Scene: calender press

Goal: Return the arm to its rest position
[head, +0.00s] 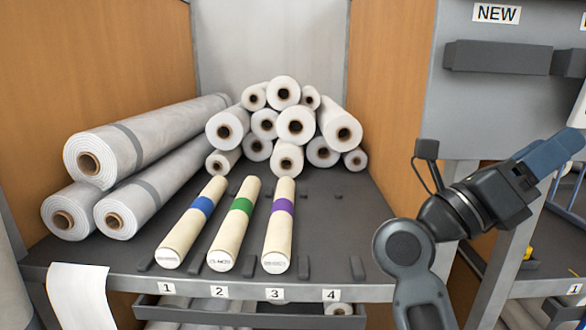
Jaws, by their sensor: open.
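My arm comes up from the bottom right and bends toward the right edge of the head view. My gripper (552,152), with blue-grey jaws past a dark body, points up and right in front of the grey machine side. It is open, and I see nothing held in it. Its tips are near the picture's edge, so their ends are hard to make out. The arm is right of the shelf and apart from the rolls on it.
Cream rolls with blue (202,205), green (241,206) and purple (283,207) bands lie at slots 1 to 3 of the shelf (345,215); slot 4 is empty. White rolls (296,125) are stacked behind. A wooden panel (385,90) and grey post (505,262) stand near my arm.

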